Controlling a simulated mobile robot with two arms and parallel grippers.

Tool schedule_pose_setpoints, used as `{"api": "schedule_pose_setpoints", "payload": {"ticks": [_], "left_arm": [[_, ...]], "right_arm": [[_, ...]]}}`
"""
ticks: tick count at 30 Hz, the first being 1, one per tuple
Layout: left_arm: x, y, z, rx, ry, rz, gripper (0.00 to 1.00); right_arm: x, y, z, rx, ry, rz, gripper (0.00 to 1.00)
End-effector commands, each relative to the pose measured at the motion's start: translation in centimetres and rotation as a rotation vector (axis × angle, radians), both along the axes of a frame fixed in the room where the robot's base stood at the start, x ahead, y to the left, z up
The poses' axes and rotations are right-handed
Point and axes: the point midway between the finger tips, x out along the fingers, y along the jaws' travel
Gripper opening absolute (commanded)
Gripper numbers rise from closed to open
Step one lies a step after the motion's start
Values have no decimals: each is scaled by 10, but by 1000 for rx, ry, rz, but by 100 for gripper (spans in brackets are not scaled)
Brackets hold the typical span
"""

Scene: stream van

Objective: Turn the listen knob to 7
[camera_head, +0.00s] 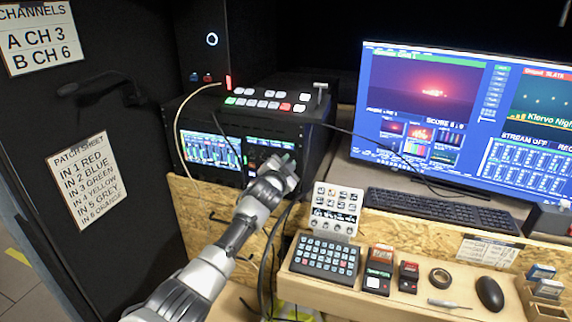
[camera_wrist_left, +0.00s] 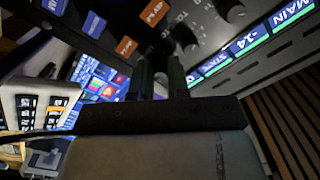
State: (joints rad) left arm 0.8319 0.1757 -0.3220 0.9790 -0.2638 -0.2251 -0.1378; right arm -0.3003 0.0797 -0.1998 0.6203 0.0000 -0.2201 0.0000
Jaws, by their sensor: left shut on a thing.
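My left gripper (camera_head: 287,168) reaches up to the front panel of the black rack unit (camera_head: 313,140), right of its lit screen (camera_head: 210,150). In the left wrist view the two dark fingers (camera_wrist_left: 161,68) meet the panel of knobs and are shut on a small dark knob, mostly hidden by the fingers. Another dark knob (camera_wrist_left: 233,11) stands free beside it. The knob's label and pointer cannot be read, so I cannot tell its setting. A lit display reading "MAIN" and "-14" (camera_wrist_left: 245,42) is at the right. My right gripper is not in view.
A switcher (camera_head: 265,103) with lit buttons sits on top of the rack. A cream cable (camera_head: 187,115) hangs at its left, dark cables near my arm. A small white panel (camera_head: 335,207), a button pad (camera_head: 324,258) and a keyboard (camera_head: 440,211) are at the right.

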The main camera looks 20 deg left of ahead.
Motion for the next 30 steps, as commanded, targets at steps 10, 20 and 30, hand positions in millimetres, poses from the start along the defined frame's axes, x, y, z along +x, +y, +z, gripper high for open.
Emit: {"api": "schedule_pose_setpoints", "payload": {"ticks": [10,20,30], "left_arm": [[1,0,5,-1,-8,-1,27],[-5,1,2,-1,-5,-1,27],[-53,2,1,0,-5,-2,27]], "right_arm": [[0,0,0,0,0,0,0],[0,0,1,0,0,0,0],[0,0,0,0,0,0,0]]}}
